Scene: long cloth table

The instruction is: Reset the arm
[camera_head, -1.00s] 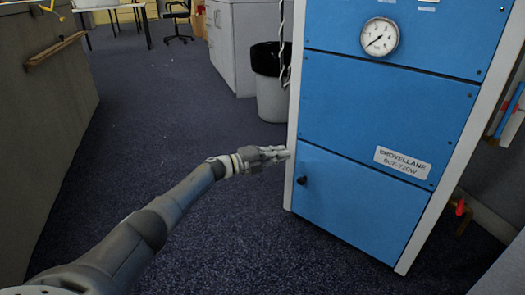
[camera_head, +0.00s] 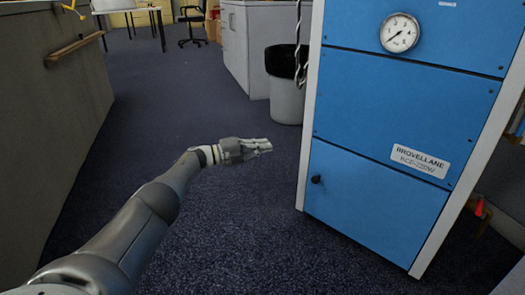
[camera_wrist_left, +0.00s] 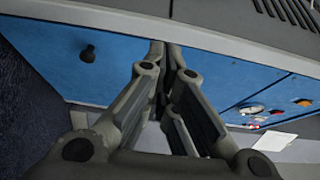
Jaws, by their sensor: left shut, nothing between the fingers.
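My left arm (camera_head: 160,195) comes in from the lower left in the head view. Its gripper (camera_head: 266,146) is shut and empty, held over the carpet to the left of the blue cabinet (camera_head: 385,180). In the left wrist view the gripper's fingers (camera_wrist_left: 172,55) are together, with nothing between them, and the blue cabinet front shows behind them. A gap of carpet shows between the fingertips and the cabinet's edge in the head view. My right gripper is not in view.
The cabinet has a round gauge (camera_head: 399,33) and a black knob (camera_head: 316,179). A bin (camera_head: 286,98) stands behind it. A grey counter (camera_head: 55,120) with a wooden rail is at the left. Dark carpet (camera_head: 210,95) lies clear between. A chair (camera_head: 193,22) is far back.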

